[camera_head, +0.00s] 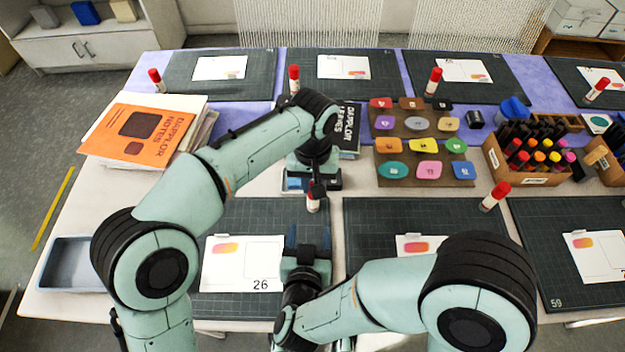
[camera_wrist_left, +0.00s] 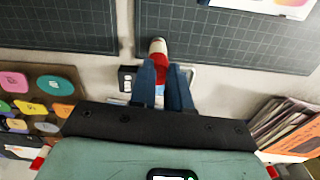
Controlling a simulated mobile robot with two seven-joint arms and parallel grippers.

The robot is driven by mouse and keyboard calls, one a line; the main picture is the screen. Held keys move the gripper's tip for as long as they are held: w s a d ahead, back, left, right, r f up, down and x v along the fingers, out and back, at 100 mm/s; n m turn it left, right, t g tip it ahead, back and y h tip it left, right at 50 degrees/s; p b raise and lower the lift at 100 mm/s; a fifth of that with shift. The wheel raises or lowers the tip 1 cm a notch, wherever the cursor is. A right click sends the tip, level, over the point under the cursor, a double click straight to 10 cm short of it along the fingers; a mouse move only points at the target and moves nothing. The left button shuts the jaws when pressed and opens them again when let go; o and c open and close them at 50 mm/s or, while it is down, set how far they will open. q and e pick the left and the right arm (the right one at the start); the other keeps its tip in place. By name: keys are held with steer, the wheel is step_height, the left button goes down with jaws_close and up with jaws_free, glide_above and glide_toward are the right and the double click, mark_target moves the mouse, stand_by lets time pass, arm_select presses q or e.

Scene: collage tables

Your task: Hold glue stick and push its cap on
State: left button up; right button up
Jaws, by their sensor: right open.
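My left gripper (camera_wrist_left: 161,85) points away from its wrist camera. Its two blue fingers are on either side of a red and white glue stick (camera_wrist_left: 158,55) with a pale end. My right gripper (camera_head: 307,240) is open and empty over that mat, nearer to me than the stick. I cannot tell a separate cap for this stick; the left fingers partly hide it.
Other red-topped glue sticks, such as one (camera_head: 495,196) at right, stand on the tables. A tray of coloured stamps (camera_head: 425,190) and a crate of markers (camera_head: 520,180) are to the right. Orange notes (camera_head: 140,138) and a grey tray (camera_head: 70,265) are at left.

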arm_select(q)
steer(key=shift+r, duration=0.1)
arm_select(e)
steer(key=shift+r, duration=0.15)
arm_select(q)
step_height(320, 180, up, 6)
steer(key=p, duration=0.6)
arm_select(e)
step_height(320, 180, up, 6)
steer(key=shift+w+r, duration=0.15)
steer(key=shift+w, duration=0.25)
steer(key=shift+s, duration=0.1)
